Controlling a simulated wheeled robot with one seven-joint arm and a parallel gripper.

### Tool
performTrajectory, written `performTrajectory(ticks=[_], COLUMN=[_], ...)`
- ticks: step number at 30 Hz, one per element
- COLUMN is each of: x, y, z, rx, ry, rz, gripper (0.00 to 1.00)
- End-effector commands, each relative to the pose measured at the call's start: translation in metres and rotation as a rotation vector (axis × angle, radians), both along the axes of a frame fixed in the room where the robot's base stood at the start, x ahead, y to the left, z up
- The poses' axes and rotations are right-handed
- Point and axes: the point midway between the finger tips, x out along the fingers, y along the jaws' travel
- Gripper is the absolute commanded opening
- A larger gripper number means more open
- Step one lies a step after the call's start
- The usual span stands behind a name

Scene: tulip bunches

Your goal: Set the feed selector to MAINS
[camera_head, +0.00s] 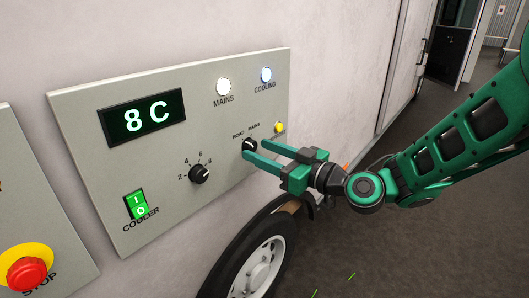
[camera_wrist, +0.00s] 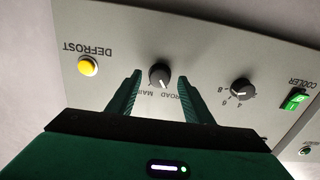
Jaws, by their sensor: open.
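The feed selector (camera_head: 249,145) is a small round black knob on the grey control panel, under the labels ROAD and MAINS. In the wrist view the knob (camera_wrist: 159,74) shows upside down, with the labels partly hidden by my fingers. Which label its pointer faces is too small to tell. My green gripper (camera_head: 253,149) is open, with one finger on each side of the knob. In the wrist view the fingertips (camera_wrist: 158,79) stand apart from the knob, with a gap on both sides. The MAINS lamp (camera_head: 223,86) looks white and bright.
The panel (camera_head: 160,205) also has an 8 C display (camera_head: 142,117), a COOLING lamp (camera_head: 266,75), a numbered dial (camera_head: 199,174), a green COOLER switch (camera_head: 136,205) and a yellow DEFROST button (camera_wrist: 88,66). A red STOP button (camera_head: 27,274) is at far left. A wheel (camera_head: 262,265) is below.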

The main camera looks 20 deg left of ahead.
Motion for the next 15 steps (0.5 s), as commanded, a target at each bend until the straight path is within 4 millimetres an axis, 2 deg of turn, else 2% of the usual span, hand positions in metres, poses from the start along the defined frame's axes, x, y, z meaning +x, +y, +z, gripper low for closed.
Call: performTrajectory(ticks=[11, 14, 15], x=[0.0023, 0.0022, 0.0022], y=[0.0054, 0.0054, 0.0053], z=[-0.0003, -0.0003, -0.0003], rx=[-0.001, -0.001, -0.001], ry=[0.0, 0.0, 0.0], rz=[-0.001, 0.0, 0.0], gripper=[0.46, 0.27, 0.18])
